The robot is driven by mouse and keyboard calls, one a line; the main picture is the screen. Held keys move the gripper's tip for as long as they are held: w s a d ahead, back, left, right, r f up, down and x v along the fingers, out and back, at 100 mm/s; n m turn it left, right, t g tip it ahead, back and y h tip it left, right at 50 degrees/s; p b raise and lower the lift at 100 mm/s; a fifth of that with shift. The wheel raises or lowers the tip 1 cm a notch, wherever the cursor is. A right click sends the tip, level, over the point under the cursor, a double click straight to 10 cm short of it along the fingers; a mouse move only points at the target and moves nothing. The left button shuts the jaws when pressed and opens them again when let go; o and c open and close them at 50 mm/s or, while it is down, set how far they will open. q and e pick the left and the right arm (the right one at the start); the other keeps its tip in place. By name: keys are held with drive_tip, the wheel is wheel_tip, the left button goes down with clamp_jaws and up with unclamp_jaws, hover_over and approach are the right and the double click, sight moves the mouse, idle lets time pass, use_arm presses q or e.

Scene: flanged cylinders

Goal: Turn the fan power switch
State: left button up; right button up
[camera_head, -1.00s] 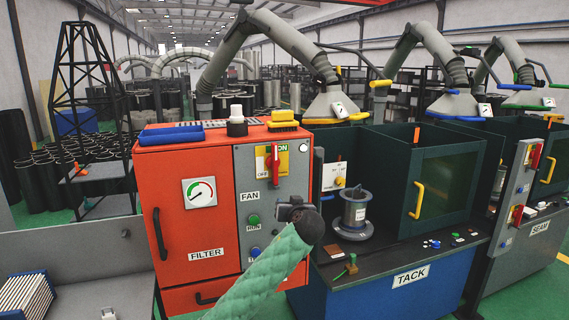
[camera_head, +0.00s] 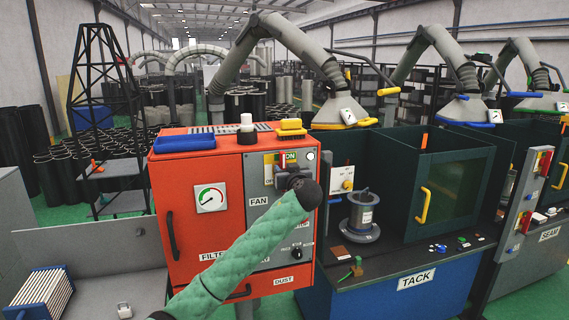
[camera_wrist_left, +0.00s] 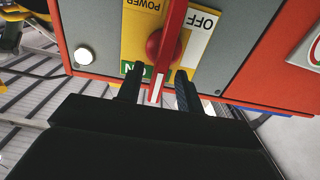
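The fan power switch is a red handle (camera_wrist_left: 168,40) with a white tip on a yellow plate (camera_wrist_left: 133,45) marked POWER, OFF and ON. In the left wrist view the handle runs nearly straight down the picture, its tip beside the green ON mark. The plate sits on the grey panel (camera_head: 262,225) of the orange filter cabinet (camera_head: 190,185), above the FAN label. My left gripper (camera_wrist_left: 158,92) is open, one dark finger on each side of the handle's tip, with gaps visible. In the head view my left gripper (camera_head: 292,178) partly hides the switch. My right gripper is not in view.
A blue case (camera_head: 184,140), a white-capped bottle (camera_head: 246,128) and a yellow brush (camera_head: 291,128) lie on the cabinet top. The TACK bench (camera_head: 395,270) with a spool (camera_head: 361,215) stands to the right. A round white lamp (camera_wrist_left: 84,55) is beside the plate.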

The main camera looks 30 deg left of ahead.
use_arm(q)
drive_tip(key=shift+w+a, duration=0.4)
drive_tip(key=shift+a, duration=0.15)
drive_tip(key=shift+c, duration=0.5)
clamp_jaws()
drive_tip(key=shift+f, duration=0.1)
